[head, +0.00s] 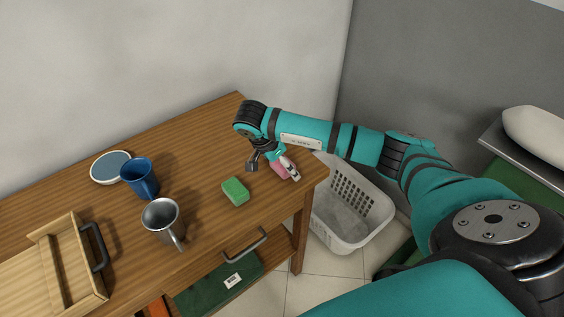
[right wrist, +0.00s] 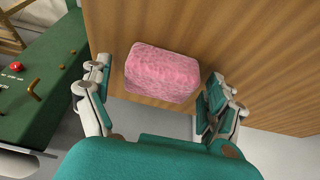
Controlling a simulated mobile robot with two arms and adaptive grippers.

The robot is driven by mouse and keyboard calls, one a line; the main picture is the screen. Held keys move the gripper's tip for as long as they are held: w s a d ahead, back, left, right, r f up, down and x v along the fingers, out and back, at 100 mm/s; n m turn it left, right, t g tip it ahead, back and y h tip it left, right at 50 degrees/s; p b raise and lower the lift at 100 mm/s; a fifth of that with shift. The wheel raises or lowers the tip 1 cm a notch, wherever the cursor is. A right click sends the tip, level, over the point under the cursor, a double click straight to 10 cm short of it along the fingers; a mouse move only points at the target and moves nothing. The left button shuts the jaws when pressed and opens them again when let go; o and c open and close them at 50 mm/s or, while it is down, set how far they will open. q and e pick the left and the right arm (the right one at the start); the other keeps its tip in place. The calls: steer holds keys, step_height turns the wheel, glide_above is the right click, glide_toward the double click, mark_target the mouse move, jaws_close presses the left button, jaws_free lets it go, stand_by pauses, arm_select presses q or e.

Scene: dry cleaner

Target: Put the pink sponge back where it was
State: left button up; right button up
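The pink sponge (head: 279,169) lies on the wooden table near its right end, partly hidden by my right gripper (head: 272,167) in the head view. In the right wrist view the pink sponge (right wrist: 162,73) sits between the two fingers of my right gripper (right wrist: 158,82), close to the table edge. The fingers are spread, with a visible gap on each side of the sponge. A green sponge (head: 235,191) lies on the table, left of and nearer than the pink one. My left gripper is not in view.
Walls close off the back.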

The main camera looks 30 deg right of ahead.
steer(key=shift+r, duration=0.25)
steer(key=shift+a+r, duration=0.15)
steer(key=shift+r, duration=0.15)
steer(key=b+v, duration=0.1)
steer(key=v, duration=0.4)
steer(key=shift+w+a+r, duration=0.1)
steer(key=v, duration=0.6)
